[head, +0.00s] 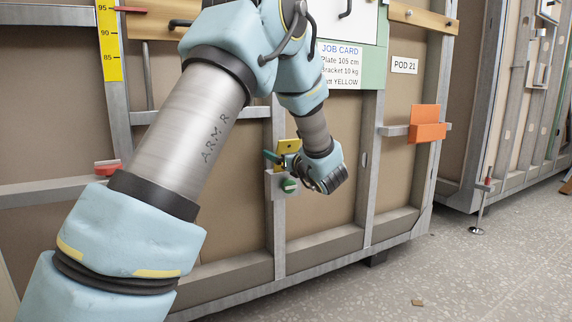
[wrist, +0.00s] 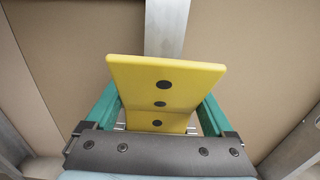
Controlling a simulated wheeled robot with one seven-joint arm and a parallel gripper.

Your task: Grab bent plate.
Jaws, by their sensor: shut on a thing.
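The bent plate is yellow with dark round spots and a crease across it. In the wrist view the bent plate (wrist: 165,85) sits between the two green fingers of my gripper (wrist: 160,108), one at each side. In the head view the yellow plate (head: 289,146) shows just above my gripper (head: 281,171), at a grey upright post (head: 279,230) of the pod frame. My gripper is shut on the plate. The plate's lower part is hidden in the head view, and I cannot tell whether it still touches the post.
An orange bent piece (head: 428,131) is on a rail to the right. A red piece (head: 107,168) is on the left rail. A job card (head: 340,66) hangs above. The front floor is mostly clear.

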